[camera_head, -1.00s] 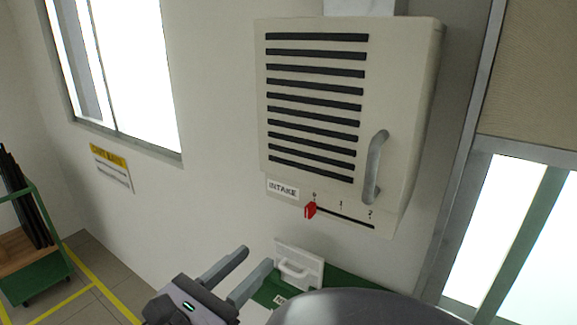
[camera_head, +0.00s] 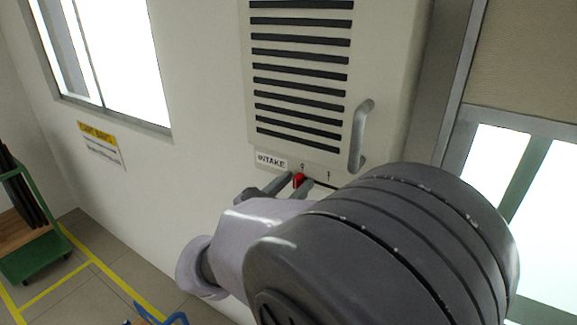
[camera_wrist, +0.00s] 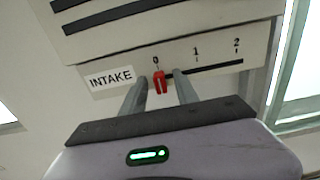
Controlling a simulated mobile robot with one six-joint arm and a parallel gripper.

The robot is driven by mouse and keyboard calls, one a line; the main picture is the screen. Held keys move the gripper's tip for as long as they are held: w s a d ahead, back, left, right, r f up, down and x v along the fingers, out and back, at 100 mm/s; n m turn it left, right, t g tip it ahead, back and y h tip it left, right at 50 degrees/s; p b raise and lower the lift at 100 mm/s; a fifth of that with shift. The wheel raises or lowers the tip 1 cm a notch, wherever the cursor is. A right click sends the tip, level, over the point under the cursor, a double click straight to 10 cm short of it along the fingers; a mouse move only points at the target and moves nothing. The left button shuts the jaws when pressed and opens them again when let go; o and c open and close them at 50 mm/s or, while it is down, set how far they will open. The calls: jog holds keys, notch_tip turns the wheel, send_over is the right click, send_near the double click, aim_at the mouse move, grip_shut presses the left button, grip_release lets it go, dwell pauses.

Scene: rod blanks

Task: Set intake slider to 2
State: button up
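The intake slider is a red knob (camera_head: 299,180) at the left end of a dark slot on the lower face of a cream wall unit (camera_head: 386,120). In the wrist view the red knob (camera_wrist: 160,83) sits below the mark 0. Marks 1 and 2 lie to its right along the slot (camera_wrist: 215,68). My gripper (camera_wrist: 156,84) is open, one finger on each side of the knob, with a small gap visible on both sides.
The unit has dark louvres and a grey vertical handle (camera_head: 360,135) above the slot. An INTAKE label (camera_head: 271,160) is left of the knob. A window (camera_head: 105,60) and a green cart (camera_head: 30,235) are at the left. A framed glass panel (camera_head: 510,180) is at the right.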

grip_shut()
dwell(1.4)
